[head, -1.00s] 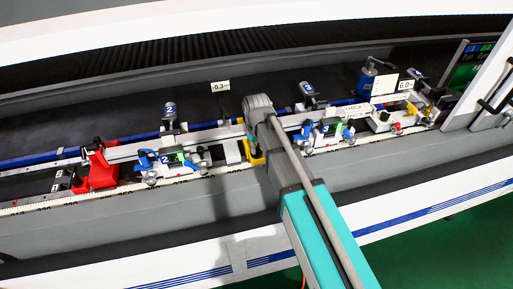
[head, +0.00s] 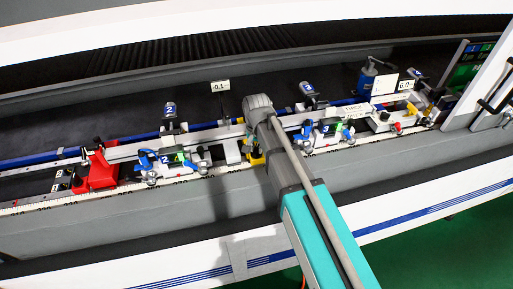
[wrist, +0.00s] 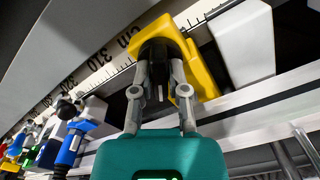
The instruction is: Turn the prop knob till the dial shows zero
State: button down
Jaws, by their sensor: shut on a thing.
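The prop is a yellow block (wrist: 207,73) at the rail, close up in the wrist view. My gripper (wrist: 160,62) is shut on the black knob (wrist: 157,48) on the front of this yellow block. In the head view, my arm hides the knob and most of the yellow prop (head: 256,160). The dial readout (head: 220,86) is a small white label above the rail, left of my arm, and it reads -0.1.
Blue clamps marked 2 (head: 165,158) and 3 (head: 326,128) stand on either side of my arm. A red stop block (head: 95,172) is at the left. Another label (head: 406,85) reads 6.0. A ruler scale (wrist: 92,64) runs behind the prop.

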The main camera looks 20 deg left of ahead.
jog(key=shift+m, duration=1.4)
jog(key=c, duration=0.6)
grip_release()
jog(key=shift+c, duration=0.2)
